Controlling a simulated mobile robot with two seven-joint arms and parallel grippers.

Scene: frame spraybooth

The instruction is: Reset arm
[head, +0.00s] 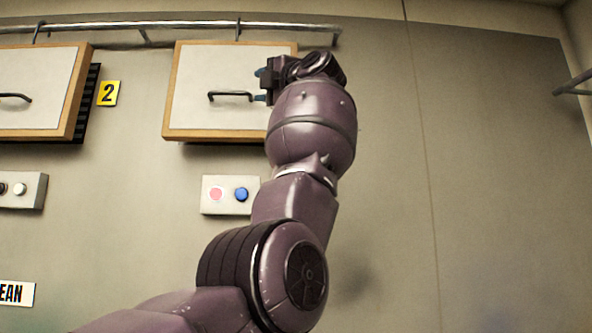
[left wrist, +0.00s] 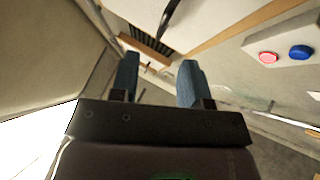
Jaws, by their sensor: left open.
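My left gripper (head: 261,85) is raised in front of the right-hand wood-edged white panel (head: 198,75), close to the right end of its dark bar handle (head: 230,94). Its two blue-grey fingers stand apart with nothing between them. In the left wrist view, my left gripper (left wrist: 159,62) shows the same open gap, and a dark handle (left wrist: 170,14) passes beyond the fingertips. I cannot tell whether any finger touches the handle. My left arm rises from the bottom left and hides the panel's lower right corner. My right gripper is not in view.
A control box (head: 229,195) with a red and a blue button sits below the panel, partly behind my arm. A second panel (head: 38,90) hangs at the left beside a yellow "2" sign (head: 108,93). A metal rail (head: 190,26) runs above.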

